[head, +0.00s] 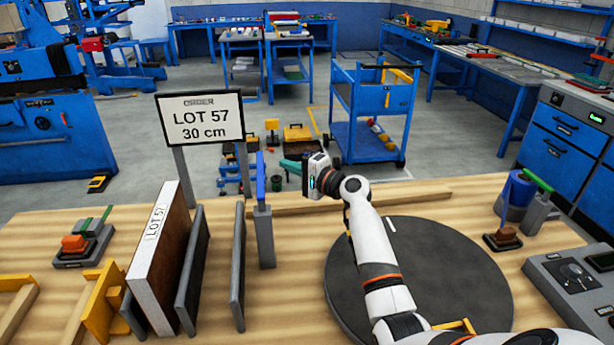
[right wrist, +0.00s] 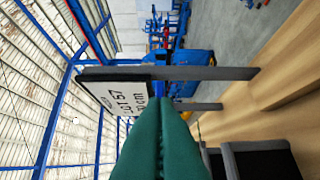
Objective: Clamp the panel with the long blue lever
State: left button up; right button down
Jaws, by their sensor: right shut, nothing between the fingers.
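The panel (head: 160,262), a thick board with a white edge marked LOT 57 and a brown face, stands on edge at the left of the bench beside upright grey plates (head: 194,270). The long blue lever (head: 261,180) stands upright on a grey post (head: 265,237) right of the plates. My right gripper (head: 285,164), with teal fingers, is shut and empty, its tips just right of the lever; I cannot tell if they touch. In the right wrist view the shut fingers (right wrist: 163,104) point towards the sign, with blue showing beside them. My left gripper is not in view.
A sign (head: 200,118) reading LOT 57, 30 cm stands behind the plates. A round dark turntable (head: 450,265) lies under my right arm. A small fixture with an orange block (head: 74,244) stands left, a blue cylinder (head: 515,196) right, and a control box (head: 575,285) front right.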

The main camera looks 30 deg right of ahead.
aim_at(261, 179)
jog(key=a, duration=0.1)
jog(key=w+a, duration=0.1)
jog(key=a, duration=0.1)
jog(key=shift+w+a+p, duration=0.2)
jog(key=shift+p, duration=0.2)
